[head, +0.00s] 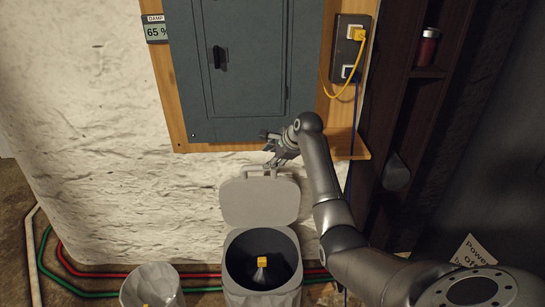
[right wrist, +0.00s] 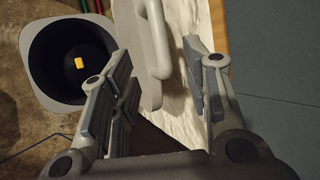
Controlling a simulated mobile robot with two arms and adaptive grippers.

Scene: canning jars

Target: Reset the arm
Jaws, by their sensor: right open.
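My right gripper (head: 272,148) is open at the end of the arm, just above the handle of the raised bin lid (head: 260,203). In the right wrist view its fingers (right wrist: 158,85) are spread, with the grey lid and its handle (right wrist: 158,38) showing between and beyond them. I cannot tell whether a finger touches the handle. Nothing is seen gripped. The grey bin (head: 232,287) stands open below, with a small yellow item (head: 262,262) inside; its opening also shows in the right wrist view (right wrist: 37,88). My left gripper is not in view.
A grey electrical panel (head: 240,60) on a wooden board is close behind the gripper. An outlet box (head: 349,48) with yellow and blue cables and a dark shelf (head: 400,110) with a red jar (head: 427,47) are to the right. A second bin (head: 170,283) stands at lower left.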

